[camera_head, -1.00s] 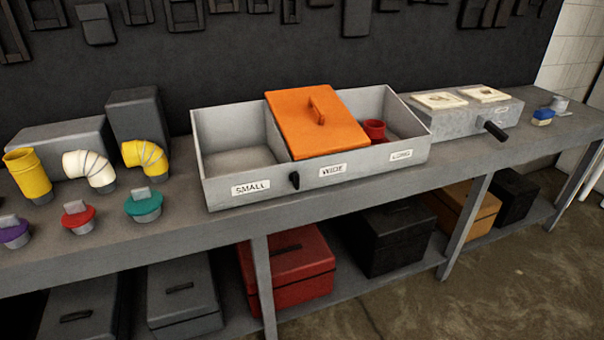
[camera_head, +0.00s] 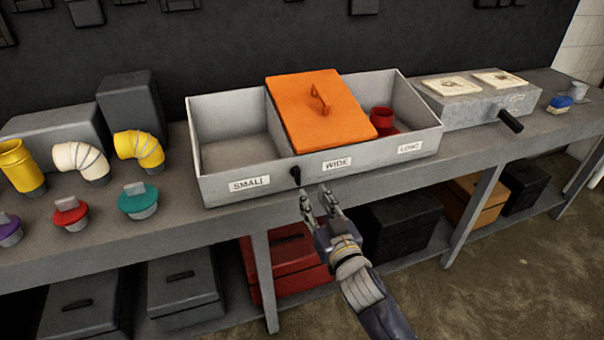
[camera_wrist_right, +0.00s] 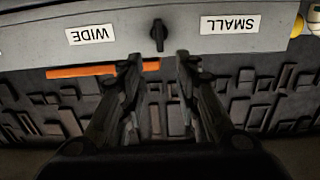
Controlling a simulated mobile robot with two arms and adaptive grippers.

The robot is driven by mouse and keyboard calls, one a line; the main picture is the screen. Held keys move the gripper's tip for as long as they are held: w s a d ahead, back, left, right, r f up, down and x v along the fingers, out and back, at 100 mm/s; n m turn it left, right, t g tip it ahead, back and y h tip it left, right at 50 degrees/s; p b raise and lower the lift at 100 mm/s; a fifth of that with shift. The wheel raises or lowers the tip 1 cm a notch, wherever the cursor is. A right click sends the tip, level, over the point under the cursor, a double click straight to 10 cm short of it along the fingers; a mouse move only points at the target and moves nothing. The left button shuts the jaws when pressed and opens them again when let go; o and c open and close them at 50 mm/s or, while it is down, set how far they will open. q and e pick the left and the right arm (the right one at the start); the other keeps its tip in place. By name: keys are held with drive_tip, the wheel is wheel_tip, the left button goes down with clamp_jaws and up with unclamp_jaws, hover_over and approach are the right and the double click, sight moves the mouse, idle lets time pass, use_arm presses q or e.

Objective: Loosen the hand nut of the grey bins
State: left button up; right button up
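The grey bins (camera_head: 222,198) stand on the bench, with compartments labelled SMALL, WIDE and LONG. The black hand nut (camera_head: 295,174) sticks out of their front wall between the SMALL and WIDE labels. It also shows in the right wrist view (camera_wrist_right: 158,33), just beyond the fingertips. An orange lid (camera_head: 318,112) covers the WIDE compartment. My right gripper (camera_head: 319,198) is open and empty, in front of and a little below the nut, apart from it. Its two fingers are spread in the right wrist view (camera_wrist_right: 160,62). My left gripper is in neither view.
A red fitting (camera_head: 383,121) sits in the LONG compartment. Yellow and white elbows and capped fittings (camera_head: 138,202) stand at left. A grey metal box with a black handle (camera_head: 510,121) is at right. Several boxes fill the shelf below (camera_head: 284,270).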

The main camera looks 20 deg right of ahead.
sight(299, 173)
drive_tip(key=w, duration=0.5)
drive_tip(key=w+p, duration=0.1)
drive_tip(key=w, duration=0.4)
drive_tip(key=shift+a, duration=0.2)
drive_tip(key=shift+s, duration=0.1)
clamp_jaws()
